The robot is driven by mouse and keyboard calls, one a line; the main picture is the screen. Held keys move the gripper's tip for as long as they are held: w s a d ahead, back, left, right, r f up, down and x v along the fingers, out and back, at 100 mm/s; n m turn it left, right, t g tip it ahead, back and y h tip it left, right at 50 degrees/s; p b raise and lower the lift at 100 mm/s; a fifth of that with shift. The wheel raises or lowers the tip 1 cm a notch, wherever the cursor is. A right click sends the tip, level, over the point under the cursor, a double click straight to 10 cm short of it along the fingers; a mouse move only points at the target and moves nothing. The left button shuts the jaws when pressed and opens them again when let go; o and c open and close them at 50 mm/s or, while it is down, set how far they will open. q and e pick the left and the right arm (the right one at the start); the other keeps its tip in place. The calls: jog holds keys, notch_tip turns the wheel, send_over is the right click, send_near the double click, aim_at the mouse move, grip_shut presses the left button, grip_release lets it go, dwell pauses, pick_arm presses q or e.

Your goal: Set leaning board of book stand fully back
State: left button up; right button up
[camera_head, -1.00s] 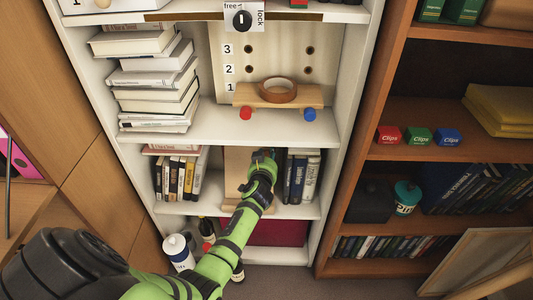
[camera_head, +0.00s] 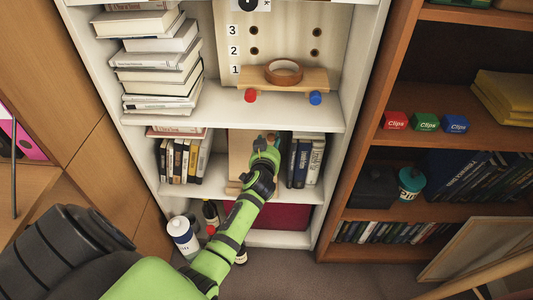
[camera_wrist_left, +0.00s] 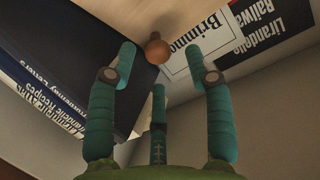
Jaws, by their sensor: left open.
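The book stand's leaning board (camera_head: 239,150) is a pale wooden panel on the lower shelf of the white bookcase, between two groups of books. My left gripper (camera_head: 265,142) is in front of the board's right part and hides some of it. In the left wrist view the board (camera_wrist_left: 130,14) fills the top, with a small round brown knob (camera_wrist_left: 157,48) standing out from it. The open fingers of my left gripper (camera_wrist_left: 163,62) reach toward the board, with the knob between their tips; contact is unclear. My right gripper is not in view.
Dark upright books (camera_head: 299,163) stand close to the right of my gripper. More books (camera_head: 183,161) stand left of the board. The shelf above holds a wooden rack (camera_head: 283,80) with a ring.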

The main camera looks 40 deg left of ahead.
pick_arm(q)
jog(key=v, duration=0.8)
jog(key=shift+s+r, duration=0.15)
jog(key=shift+s, duration=0.1)
jog(key=shift+d, duration=0.1)
